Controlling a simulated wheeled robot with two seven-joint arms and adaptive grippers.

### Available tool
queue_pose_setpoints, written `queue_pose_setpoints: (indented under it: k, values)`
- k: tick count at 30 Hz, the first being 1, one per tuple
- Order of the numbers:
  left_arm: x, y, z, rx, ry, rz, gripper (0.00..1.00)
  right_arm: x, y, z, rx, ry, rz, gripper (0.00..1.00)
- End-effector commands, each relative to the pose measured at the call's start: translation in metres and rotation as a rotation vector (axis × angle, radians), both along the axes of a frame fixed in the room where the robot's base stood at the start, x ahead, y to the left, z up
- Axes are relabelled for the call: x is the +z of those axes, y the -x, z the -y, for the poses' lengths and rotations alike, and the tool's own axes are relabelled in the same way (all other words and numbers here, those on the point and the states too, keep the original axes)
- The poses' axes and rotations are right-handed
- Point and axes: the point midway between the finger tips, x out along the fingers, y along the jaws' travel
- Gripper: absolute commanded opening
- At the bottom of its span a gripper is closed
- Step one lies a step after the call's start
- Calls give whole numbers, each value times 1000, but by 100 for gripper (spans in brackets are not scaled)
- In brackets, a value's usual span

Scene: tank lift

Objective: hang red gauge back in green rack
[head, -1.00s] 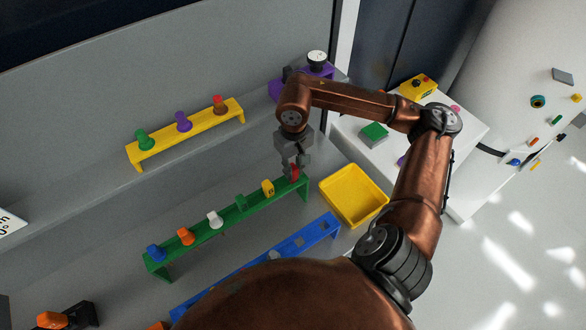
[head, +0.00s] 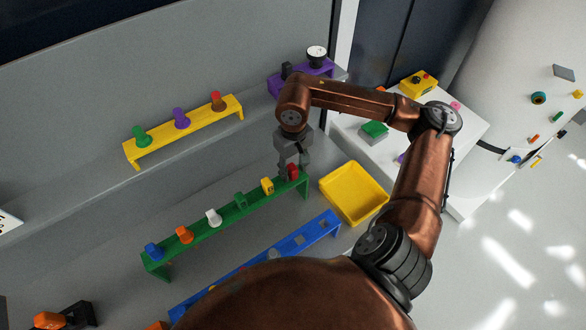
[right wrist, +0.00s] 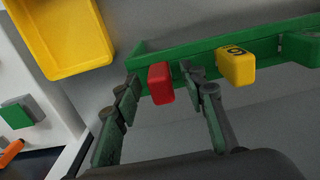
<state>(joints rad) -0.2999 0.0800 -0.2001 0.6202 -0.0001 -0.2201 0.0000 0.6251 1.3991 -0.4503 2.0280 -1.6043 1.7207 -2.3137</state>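The red gauge (head: 293,171) sits at the right end of the green rack (head: 225,222), and it also shows in the right wrist view (right wrist: 161,83). It appears seated at the rack, though its lower part is hidden. My right gripper (head: 293,168) is above that end of the rack. In the right wrist view its two fingers (right wrist: 160,78) are spread, one on each side of the red gauge, with a gap on both sides. My left gripper is not in view.
The green rack also holds a yellow numbered piece (head: 267,186) beside the gauge, then green, white, orange and blue pieces. A yellow tray (head: 372,216) lies to the right. A blue rack (head: 318,231) stands in front; a yellow rack (head: 190,133) stands behind.

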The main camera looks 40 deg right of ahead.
Motion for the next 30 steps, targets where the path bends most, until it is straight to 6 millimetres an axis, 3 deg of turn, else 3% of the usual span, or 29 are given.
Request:
queue_pose_setpoints:
  k: [8,21,30]
  values:
    - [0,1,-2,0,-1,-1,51,16,-1,0,0,1,2,38]
    - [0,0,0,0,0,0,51,101,-2,0,-1,-1,4,38]
    - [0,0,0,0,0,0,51,120,-1,0,0,0,0,38]
